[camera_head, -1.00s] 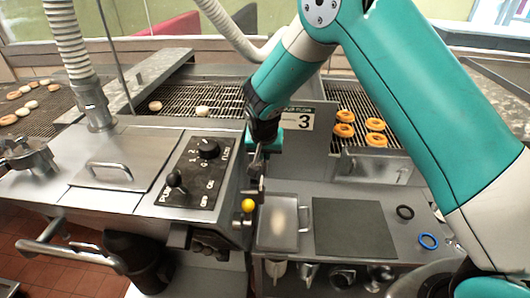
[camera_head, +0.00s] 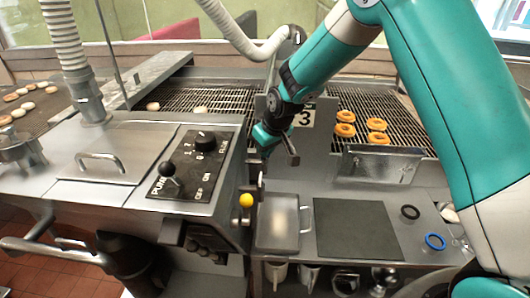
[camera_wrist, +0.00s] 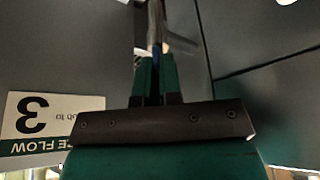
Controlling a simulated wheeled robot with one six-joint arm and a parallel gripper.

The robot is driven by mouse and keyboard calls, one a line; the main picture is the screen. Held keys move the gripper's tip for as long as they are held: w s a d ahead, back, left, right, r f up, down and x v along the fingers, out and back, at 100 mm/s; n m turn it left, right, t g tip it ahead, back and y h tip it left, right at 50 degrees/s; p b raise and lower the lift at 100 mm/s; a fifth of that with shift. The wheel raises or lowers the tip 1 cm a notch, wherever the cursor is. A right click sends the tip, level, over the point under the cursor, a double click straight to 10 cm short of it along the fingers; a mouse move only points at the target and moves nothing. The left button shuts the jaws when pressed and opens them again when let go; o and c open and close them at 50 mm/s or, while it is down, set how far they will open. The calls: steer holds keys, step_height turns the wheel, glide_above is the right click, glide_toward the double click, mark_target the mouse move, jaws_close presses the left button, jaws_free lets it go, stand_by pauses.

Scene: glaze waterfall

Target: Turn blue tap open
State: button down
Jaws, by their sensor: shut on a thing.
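The blue tap shows in the wrist view as a narrow blue piece (camera_wrist: 155,52) between my fingertips, with a grey metal rod beyond it. My gripper (camera_wrist: 156,70) is shut on this blue piece. In the head view my gripper (camera_head: 272,138) is in front of the upright panel with the number 3 sign, above and behind the yellow knob. A dark grey bar shows beside it at its right. My gripper and wrist hide most of the tap there, so how far it is turned cannot be told.
A yellow knob (camera_head: 246,200) sits at the machine's right corner, near my gripper. A control panel (camera_head: 196,165) is to the left. A lidded tray (camera_head: 276,222), dark mat (camera_head: 357,229), black ring (camera_head: 410,212) and blue ring (camera_head: 435,241) lie on the right worktop.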

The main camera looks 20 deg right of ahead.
steer(key=n, duration=0.2)
steer(key=n+y+b, duration=0.1)
steer(key=n, duration=0.1)
steer(key=shift+w+d+g+y, duration=0.1)
steer(key=shift+g+y, duration=0.2)
steer(key=shift+r+n+g+y+b, duration=0.1)
steer(key=shift+n+g+y+b, duration=0.4)
steer(key=shift+n, duration=1.1)
steer(key=c, duration=1.3)
jaws_free()
steer(key=b+v, duration=0.2)
steer(key=v, duration=1.5)
steer(key=shift+r+b, duration=0.3)
steer(key=shift+b, duration=0.05)
